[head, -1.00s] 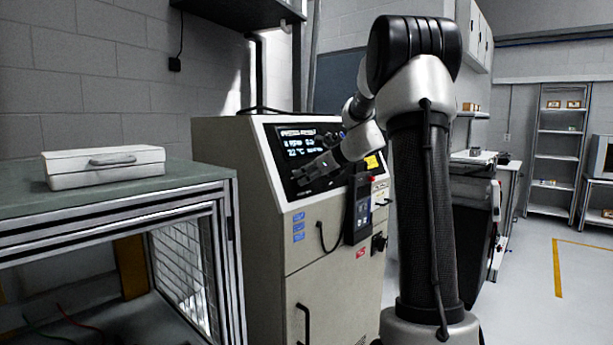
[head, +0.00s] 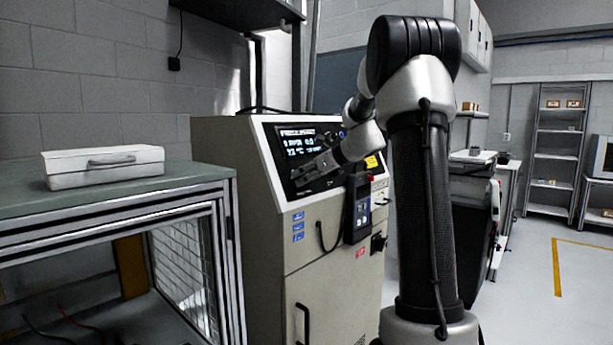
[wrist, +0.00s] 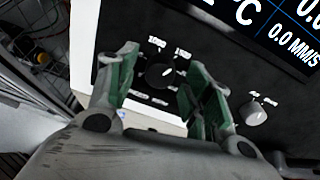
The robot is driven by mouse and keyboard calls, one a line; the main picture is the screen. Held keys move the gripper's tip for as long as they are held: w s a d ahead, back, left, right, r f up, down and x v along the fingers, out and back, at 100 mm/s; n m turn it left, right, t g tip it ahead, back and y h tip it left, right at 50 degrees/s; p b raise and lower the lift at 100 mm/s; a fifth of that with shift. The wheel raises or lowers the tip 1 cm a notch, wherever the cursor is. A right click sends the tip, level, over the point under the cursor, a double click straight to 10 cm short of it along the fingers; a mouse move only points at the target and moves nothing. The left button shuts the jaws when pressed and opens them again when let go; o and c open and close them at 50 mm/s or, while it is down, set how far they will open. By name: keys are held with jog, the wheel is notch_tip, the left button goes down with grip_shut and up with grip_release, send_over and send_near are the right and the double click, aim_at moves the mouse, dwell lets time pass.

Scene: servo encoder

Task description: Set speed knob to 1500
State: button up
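The black speed knob (wrist: 160,76) sits on the dark control panel, with a small white pointer mark aimed to its upper right. White scale labels surround it; the top ones look like 1000 and 1500, but they are small. My gripper (wrist: 163,62) is open, with its green-lined fingers on either side of the knob; I cannot tell whether they touch it. In the head view my gripper (head: 298,176) is at the lower part of the panel, below the lit display (head: 300,140), and hides the knob.
A grey second knob (wrist: 254,112) is right of the fingers in the wrist view. The beige machine cabinet (head: 235,170) carries the panel. A black pendant (head: 358,212) hangs on its front. A bench (head: 120,185) with a white case (head: 105,165) stands at left.

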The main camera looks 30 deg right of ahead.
jog(key=v, duration=1.2)
jog(key=shift+f, duration=0.15)
